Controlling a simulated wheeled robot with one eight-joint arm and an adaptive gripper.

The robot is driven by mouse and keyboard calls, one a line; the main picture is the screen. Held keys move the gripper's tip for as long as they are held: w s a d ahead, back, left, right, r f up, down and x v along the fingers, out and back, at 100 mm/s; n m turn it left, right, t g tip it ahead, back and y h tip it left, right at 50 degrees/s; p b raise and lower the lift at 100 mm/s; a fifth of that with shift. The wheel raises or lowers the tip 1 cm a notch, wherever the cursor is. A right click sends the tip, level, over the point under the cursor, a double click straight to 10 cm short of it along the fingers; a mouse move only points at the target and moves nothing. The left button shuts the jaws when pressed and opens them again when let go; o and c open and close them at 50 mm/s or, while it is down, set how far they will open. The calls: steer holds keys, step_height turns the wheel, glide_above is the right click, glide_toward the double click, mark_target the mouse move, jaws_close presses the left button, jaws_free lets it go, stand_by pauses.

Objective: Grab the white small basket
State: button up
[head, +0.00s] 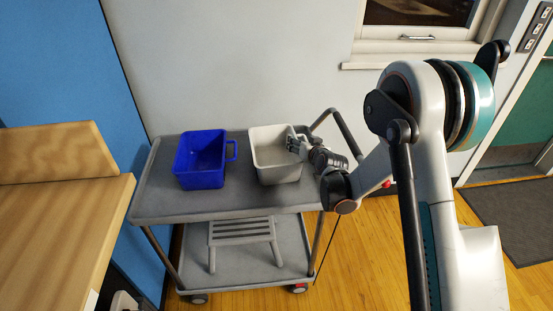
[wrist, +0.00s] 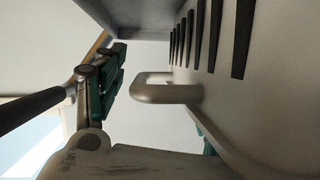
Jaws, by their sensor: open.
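The white small basket (head: 280,175) stands upright on the top of a grey cart, right of a blue basket. My gripper (head: 299,145) is at its right side, by the rim, and partly covers that side. In the wrist view, a loop handle (wrist: 165,92) sticks out from a pale wall (wrist: 265,90), apparently the basket's side. An open finger with teal pads is left of the handle, with a visible gap between them. A bit of teal shows low at the right, mostly hidden. My gripper is open and holds nothing.
The blue basket (head: 200,165) with a side handle stands on the cart (head: 235,204) to the left. A slatted grey stool (head: 243,233) sits on the lower shelf. The cart's push handle (head: 345,132) rises behind my gripper. A wooden bench (head: 60,220) is at the left.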

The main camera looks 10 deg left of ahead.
steer(key=c, duration=1.5)
steer(key=shift+o, duration=0.2)
steer(key=shift+r, duration=0.1)
